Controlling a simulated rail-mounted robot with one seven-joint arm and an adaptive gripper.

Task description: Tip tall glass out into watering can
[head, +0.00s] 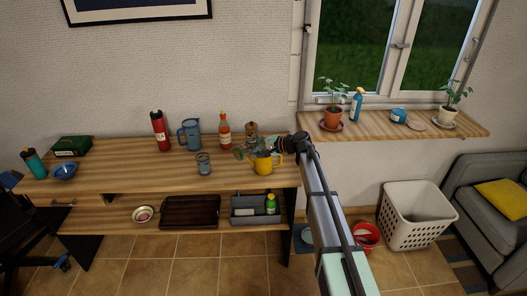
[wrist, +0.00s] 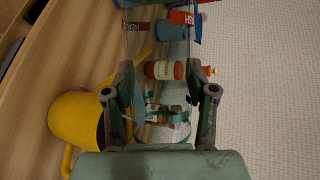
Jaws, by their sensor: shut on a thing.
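The yellow watering can (head: 264,168) stands on the table near its right end. It also shows at the left of the wrist view (wrist: 78,125), lower than my gripper. My gripper (head: 268,149) is above and close beside the can. In the wrist view, my gripper (wrist: 162,92) is shut on a clear, see-through thing that appears to be the tall glass (wrist: 165,132). Its outline is faint against the things behind it. I cannot tell its exact tilt or whether anything is in it.
A blue-rimmed glass (head: 204,163), a blue jug (head: 189,135), a red bottle (head: 160,131) and a sauce bottle (head: 224,131) stand left of my gripper. A brown thing (head: 251,129) is behind it. The table's front middle is clear. Potted plants stand on the windowsill (head: 390,125).

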